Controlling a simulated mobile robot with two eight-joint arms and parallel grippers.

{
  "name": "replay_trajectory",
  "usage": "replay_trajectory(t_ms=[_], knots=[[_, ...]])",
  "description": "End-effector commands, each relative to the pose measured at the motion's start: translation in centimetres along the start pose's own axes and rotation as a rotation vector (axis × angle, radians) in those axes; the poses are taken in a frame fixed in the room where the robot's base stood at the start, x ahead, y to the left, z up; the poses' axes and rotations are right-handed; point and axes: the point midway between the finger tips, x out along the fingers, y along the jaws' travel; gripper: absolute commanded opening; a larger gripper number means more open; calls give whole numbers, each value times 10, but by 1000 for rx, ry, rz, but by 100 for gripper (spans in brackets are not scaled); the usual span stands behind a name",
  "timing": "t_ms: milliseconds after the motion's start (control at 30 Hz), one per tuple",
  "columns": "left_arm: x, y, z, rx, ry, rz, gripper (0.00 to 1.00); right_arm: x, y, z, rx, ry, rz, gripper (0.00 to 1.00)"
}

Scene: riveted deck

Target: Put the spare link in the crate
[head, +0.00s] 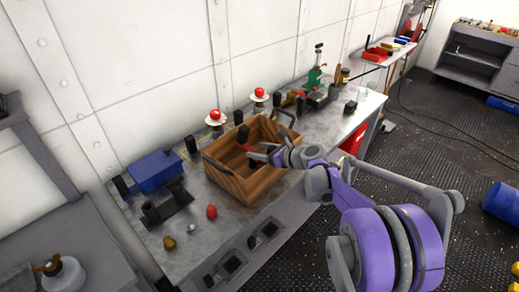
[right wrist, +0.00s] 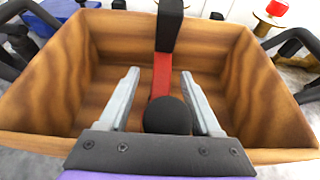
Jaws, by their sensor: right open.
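The crate (head: 228,181) is a brown wooden box with dark handles, open at the top, standing on the grey workbench. In the right wrist view its inside fills the picture, and its left wall (right wrist: 48,85) shows well. A red bar with black ends (right wrist: 162,75), which looks like the spare link, is inside the crate; its black upper end shows in the head view (head: 243,135). It seems to lean against the back wall. My right gripper (head: 252,153) is over the crate, its fingers open on either side of the bar, apart from it. My left gripper is out of view.
A blue box (head: 155,170), a black holder (head: 165,206) and a red round thing (head: 211,211) lie left of the crate. The deck to the right is mostly open.

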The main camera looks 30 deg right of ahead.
Motion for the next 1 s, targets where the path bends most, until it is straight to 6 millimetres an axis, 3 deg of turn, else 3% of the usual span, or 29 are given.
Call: replay_trajectory(t_ms=[33, 500, 700, 1000], knots=[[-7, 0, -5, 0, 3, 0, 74, -5, 0, 8, -2, 0, 0, 81], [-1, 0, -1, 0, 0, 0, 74, -104, -1, 5, 1, -3, -7, 81], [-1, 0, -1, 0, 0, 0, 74, -121, -1, 6, 1, -4, -5, 81], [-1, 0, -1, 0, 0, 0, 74, -123, -1, 6, 1, -4, -5, 81]])
